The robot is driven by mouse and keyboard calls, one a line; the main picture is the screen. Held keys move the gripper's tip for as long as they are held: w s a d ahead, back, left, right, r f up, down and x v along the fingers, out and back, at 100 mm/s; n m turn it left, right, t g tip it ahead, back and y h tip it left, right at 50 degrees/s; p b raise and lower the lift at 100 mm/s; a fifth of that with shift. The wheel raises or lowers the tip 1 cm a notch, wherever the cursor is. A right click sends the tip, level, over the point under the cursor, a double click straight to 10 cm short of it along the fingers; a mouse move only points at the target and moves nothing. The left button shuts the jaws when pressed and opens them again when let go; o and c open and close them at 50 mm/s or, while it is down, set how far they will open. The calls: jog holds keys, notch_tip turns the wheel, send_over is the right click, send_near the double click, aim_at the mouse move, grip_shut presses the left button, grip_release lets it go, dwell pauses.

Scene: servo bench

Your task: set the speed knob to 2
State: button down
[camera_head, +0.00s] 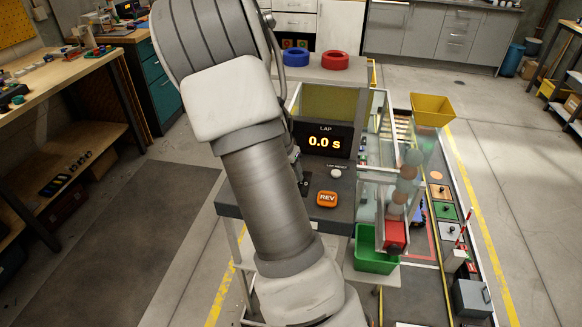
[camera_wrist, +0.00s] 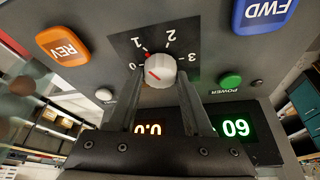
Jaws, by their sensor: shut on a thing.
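The white speed knob (camera_wrist: 160,72) is in the upper middle of the wrist view, on a dark plate (camera_wrist: 120,40) marked 0, 1, 2 and 3. The view is upside down. A red line on the knob's face and a red mark at its edge lie on the 0-and-1 side, nearest the 0 and 1, away from the 2. My gripper (camera_wrist: 160,84) has one finger on each side of the knob and is shut on it. In the head view my arm hides the knob and the gripper.
An orange REV button (camera_wrist: 63,46), a blue FWD button (camera_wrist: 262,12) and a green POWER button (camera_wrist: 231,80) surround the plate. A green display (camera_wrist: 237,127) is lit. In the head view, a LAP display (camera_head: 325,141) reads 0.0 s.

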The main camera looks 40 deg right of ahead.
jog(key=m+g+p, duration=0.1)
jog(key=m, duration=0.1)
jog(key=m+g+p, duration=0.1)
jog(key=m+p, duration=0.1)
jog(key=m, duration=0.1)
jog(key=shift+w+r+m, duration=0.1)
jog(key=shift+w+m, duration=0.05)
jog(key=shift+m, duration=0.15)
jog(key=m+g+p, duration=0.1)
jog(key=m, duration=0.1)
jog(key=m+g, duration=0.1)
jog(key=m, duration=0.2)
jog(key=shift+w+y+p, duration=0.1)
jog(key=shift+y+p, duration=0.2)
jog(key=shift+p, duration=0.05)
jog(key=shift+f+m, duration=0.2)
jog(key=shift+m, duration=0.2)
jog(key=shift+c, duration=1.5)
grip_release()
jog(key=shift+r, duration=0.1)
jog(key=shift+w+a+r, duration=0.2)
jog(key=shift+r, duration=0.25)
jog(key=w+a, duration=0.2)
jog(key=a, duration=0.1)
jog(key=w+a, duration=0.2)
jog(key=a, duration=0.1)
jog(key=w+a+b, duration=0.1)
jog(key=w+a, duration=0.1)
jog(key=a, duration=0.2)
jog(key=shift+w, duration=0.35)
